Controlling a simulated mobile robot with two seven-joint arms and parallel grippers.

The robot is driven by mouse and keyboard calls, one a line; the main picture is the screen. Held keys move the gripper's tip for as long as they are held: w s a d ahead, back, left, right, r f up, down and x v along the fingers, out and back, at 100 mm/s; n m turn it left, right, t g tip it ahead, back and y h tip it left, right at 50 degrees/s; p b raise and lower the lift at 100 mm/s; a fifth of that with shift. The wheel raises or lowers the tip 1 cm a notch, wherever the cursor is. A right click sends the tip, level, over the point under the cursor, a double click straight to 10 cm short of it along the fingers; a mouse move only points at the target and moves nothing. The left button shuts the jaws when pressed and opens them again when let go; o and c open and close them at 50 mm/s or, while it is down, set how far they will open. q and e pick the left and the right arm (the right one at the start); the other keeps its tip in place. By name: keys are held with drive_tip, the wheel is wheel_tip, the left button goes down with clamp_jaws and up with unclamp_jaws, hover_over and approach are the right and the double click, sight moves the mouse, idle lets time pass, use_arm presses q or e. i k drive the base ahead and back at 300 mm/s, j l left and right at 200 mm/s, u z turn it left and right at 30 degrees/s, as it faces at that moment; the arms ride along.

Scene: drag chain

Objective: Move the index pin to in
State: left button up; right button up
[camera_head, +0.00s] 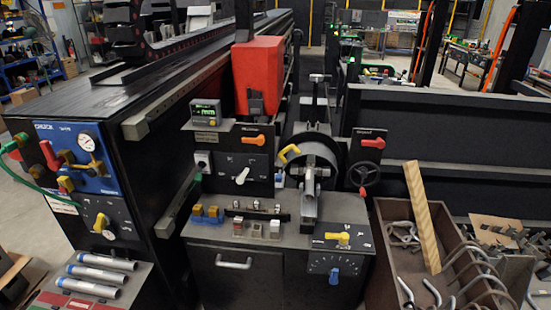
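No label that I can read names the index pin, so I cannot tell which control it is or whether it is in. The tube machine's front has a yellow handle (290,152) beside the round bending head (316,152). A red lever (373,143) sits on a small dark panel at the right, above a black handwheel (365,174). An orange lever (252,140) and a pale selector knob (242,176) are on the panel left of the head. A yellow lever (340,237) lies above a blue dial knob (335,275) at lower right. Neither gripper is in view.
A brown bin (379,270) of bent tubes with a wooden plank (421,215) stands at right. A blue gauge panel (76,157) with valves is on the left cabinet. Several grey tubes (92,281) lie at front left. A drawer handle (233,263) juts from the front.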

sight(278, 177)
drive_tip(key=i+j+u, duration=0.1)
drive_tip(key=i+u, duration=0.2)
drive_tip(key=i, duration=0.2)
drive_tip(key=i+u, duration=0.35)
drive_tip(key=i, duration=0.15)
